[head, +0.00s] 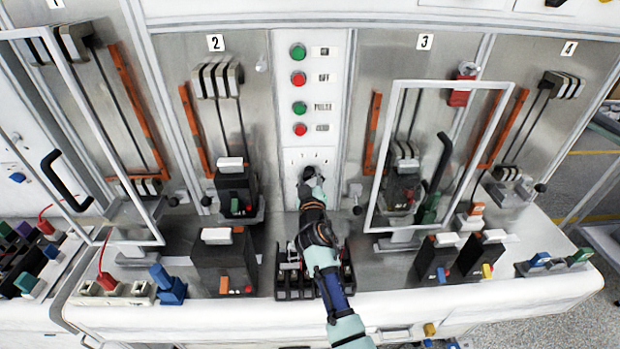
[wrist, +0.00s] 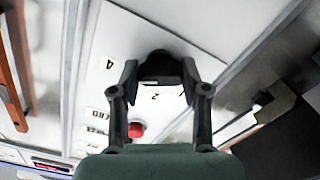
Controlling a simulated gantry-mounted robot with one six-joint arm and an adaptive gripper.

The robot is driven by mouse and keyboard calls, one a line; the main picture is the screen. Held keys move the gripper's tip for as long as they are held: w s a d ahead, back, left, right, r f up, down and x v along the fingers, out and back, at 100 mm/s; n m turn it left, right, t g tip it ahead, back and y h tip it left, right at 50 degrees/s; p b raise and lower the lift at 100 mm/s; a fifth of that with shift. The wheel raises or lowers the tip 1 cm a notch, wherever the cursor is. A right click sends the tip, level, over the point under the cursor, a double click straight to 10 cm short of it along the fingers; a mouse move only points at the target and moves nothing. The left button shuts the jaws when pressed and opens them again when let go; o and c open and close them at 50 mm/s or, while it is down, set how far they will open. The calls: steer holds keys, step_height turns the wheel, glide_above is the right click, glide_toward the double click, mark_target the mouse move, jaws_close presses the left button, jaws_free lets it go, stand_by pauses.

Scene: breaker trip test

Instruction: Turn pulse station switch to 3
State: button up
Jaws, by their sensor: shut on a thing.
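The pulse station switch is a black rotary knob on the lower part of the white central panel (head: 318,158). In the wrist view the dark knob (wrist: 160,66) sits between the two fingertips of my gripper (wrist: 158,82), which is shut on it. In the head view my gripper (head: 310,180) reaches the panel from below and hides most of the knob. Small printed marks, among them a "4" and what looks like a "2", show around the knob in the wrist view. I cannot tell which position the knob points to.
Green and red buttons (head: 299,79) line the panel above the switch. Breaker bays flank it, with a black breaker unit (head: 236,188) on the left and a clear framed door (head: 395,140) standing open on the right. Black units (head: 228,265) stand on the bench below.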

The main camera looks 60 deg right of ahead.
steer(key=shift+n, duration=0.3)
steer(key=n, duration=0.3)
steer(key=shift+n, duration=0.3)
steer(key=shift+n+p, duration=0.55)
steer(key=shift+n, duration=1.25)
steer(key=o, duration=1.1)
steer(key=shift+o, duration=0.2)
